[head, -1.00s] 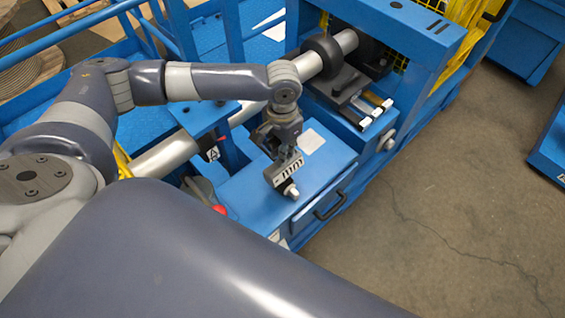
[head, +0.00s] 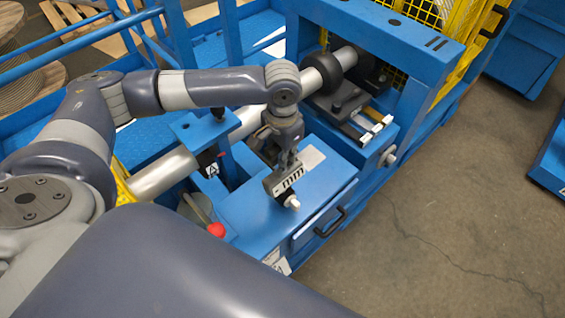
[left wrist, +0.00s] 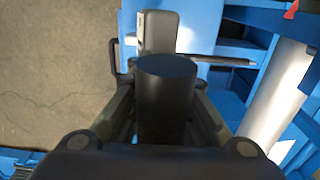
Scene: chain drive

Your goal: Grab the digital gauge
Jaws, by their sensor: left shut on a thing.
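The digital gauge (head: 284,182) is a small pale grey device with dark marks on its face and a light round knob at its lower end. In the head view it is over the blue cabinet top, tilted, just below my left gripper (head: 287,161). My left gripper is shut on the gauge. In the left wrist view, a black cylinder (left wrist: 165,95) stands in front of the jaws. I cannot tell whether the gauge touches the cabinet. My right gripper is not in view.
A silver shaft (head: 165,174) runs behind my gripper. Open concrete floor (head: 440,200) lies to the right.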

